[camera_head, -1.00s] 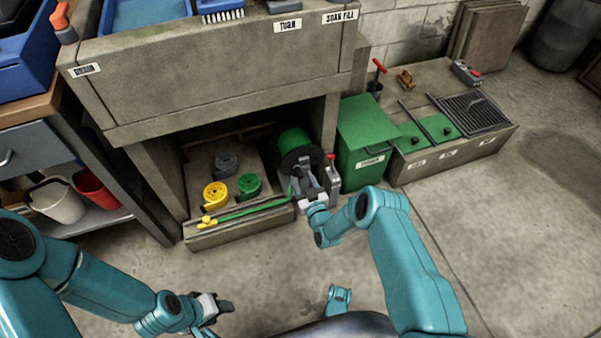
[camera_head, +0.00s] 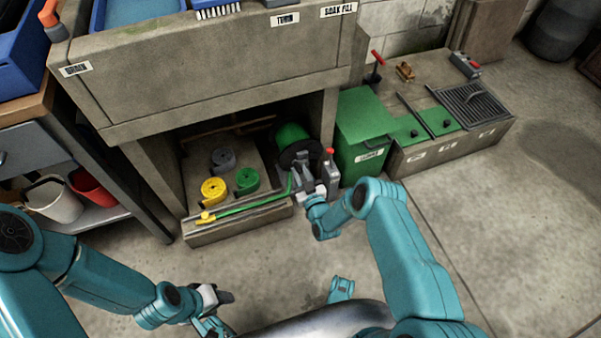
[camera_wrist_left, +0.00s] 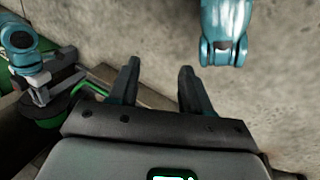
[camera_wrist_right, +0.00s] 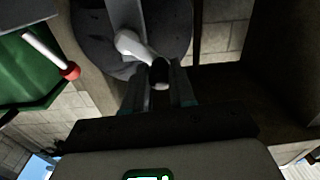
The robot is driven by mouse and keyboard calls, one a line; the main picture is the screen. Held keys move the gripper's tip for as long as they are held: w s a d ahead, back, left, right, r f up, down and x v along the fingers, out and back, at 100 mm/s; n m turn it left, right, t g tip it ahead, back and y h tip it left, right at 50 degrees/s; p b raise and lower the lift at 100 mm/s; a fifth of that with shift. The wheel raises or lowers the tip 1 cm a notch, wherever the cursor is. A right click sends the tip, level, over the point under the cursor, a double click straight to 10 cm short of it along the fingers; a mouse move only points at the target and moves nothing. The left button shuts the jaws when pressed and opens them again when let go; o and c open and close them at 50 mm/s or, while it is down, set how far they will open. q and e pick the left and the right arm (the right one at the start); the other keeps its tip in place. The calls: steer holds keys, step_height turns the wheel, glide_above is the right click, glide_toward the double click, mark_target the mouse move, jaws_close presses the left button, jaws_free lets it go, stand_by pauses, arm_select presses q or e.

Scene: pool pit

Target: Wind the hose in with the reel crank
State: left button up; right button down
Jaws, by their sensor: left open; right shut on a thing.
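The hose reel (camera_head: 293,140) stands under the concrete basin, with green hose on its drum and a dark round side plate. In the right wrist view the plate (camera_wrist_right: 95,35) shows with a pale crank arm (camera_wrist_right: 128,42) and a dark crank handle (camera_wrist_right: 160,72). My right gripper (camera_wrist_right: 160,88) is shut on that handle. A green length of hose (camera_head: 250,207) runs from the reel to a yellow nozzle (camera_head: 206,217) at the left of the low ledge. My left gripper (camera_head: 222,310) is open and empty, low over the floor; it also shows in the left wrist view (camera_wrist_left: 157,75).
Coiled yellow (camera_head: 213,188), green (camera_head: 247,180) and grey (camera_head: 223,158) hoses lie left of the reel. A red-topped grey post (camera_head: 329,168) and a green bin (camera_head: 367,135) stand right of it. Open floor lies in front.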

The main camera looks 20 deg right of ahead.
arm_select(q)
steer(key=w+a+f+t+b, duration=0.1)
steer(key=w+f+t+b, duration=0.1)
steer(key=w+f+b, duration=0.2)
steer(key=shift+w+f+b, duration=0.4)
steer(key=shift+f+b, duration=1.1)
steer(key=shift+b, duration=0.05)
arm_select(e)
steer(key=d+f+m, duration=0.1)
steer(key=d+m, duration=0.3)
steer(key=m, duration=1.1)
steer(key=d+f+m, duration=0.2)
steer(key=d+m, duration=0.2)
steer(key=m, duration=1.1)
steer(key=shift+w+f+h, duration=0.2)
steer(key=shift+f+h, duration=0.05)
steer(key=shift+h, duration=0.05)
steer(key=shift+a, duration=0.1)
